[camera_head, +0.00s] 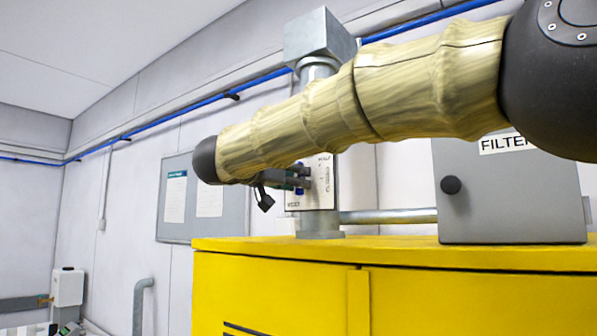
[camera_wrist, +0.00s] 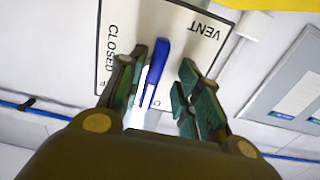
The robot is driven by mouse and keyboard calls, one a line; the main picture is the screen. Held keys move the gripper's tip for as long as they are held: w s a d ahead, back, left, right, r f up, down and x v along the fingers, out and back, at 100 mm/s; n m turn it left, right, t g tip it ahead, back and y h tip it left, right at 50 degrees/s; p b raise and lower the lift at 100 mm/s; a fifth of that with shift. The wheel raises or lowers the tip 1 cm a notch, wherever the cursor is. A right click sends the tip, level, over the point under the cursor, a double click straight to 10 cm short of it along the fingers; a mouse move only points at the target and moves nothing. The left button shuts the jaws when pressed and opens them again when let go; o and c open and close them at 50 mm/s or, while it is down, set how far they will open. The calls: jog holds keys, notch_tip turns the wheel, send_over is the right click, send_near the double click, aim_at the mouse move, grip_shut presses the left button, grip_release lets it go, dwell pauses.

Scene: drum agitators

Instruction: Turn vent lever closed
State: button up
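The vent lever (camera_wrist: 156,68) is a blue bar on a white plate (camera_wrist: 180,22) marked VENT and CLOSED. In the wrist view it runs lengthwise between my fingers, slightly tilted, with CLOSED to its left. Another label below is mostly hidden. My gripper (camera_wrist: 158,78) is open around the lever, with a gap on each side; the left finger is closer. In the head view the plate (camera_head: 323,195) is on a grey post, and my gripper (camera_head: 290,179) reaches it from the left, partly behind my arm. Only a bit of blue shows there.
A yellow cabinet (camera_head: 270,285) stands below the plate. A grey FILTER box (camera_head: 510,205) is at the right, joined by a horizontal pipe (camera_head: 390,216). A notice board (camera_head: 203,215) hangs on the wall at left. A blue pipe (camera_head: 180,115) runs along the wall.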

jog(key=shift+w+d+r+p, duration=0.3)
jog(key=shift+w+d, duration=0.15)
jog(key=shift+w, duration=0.25)
jog(key=shift+s+d, duration=0.2)
jog(key=shift+s, duration=0.15)
jog(key=shift+w+f, duration=0.15)
jog(key=shift+w, duration=0.2)
jog(key=c, duration=0.3)
jog(key=shift+s, duration=0.15)
jog(key=c, duration=0.4)
jog(key=shift+s+d+r, duration=0.1)
jog(key=shift+s+r, duration=0.1)
jog(key=shift+s, duration=0.05)
grip_shut()
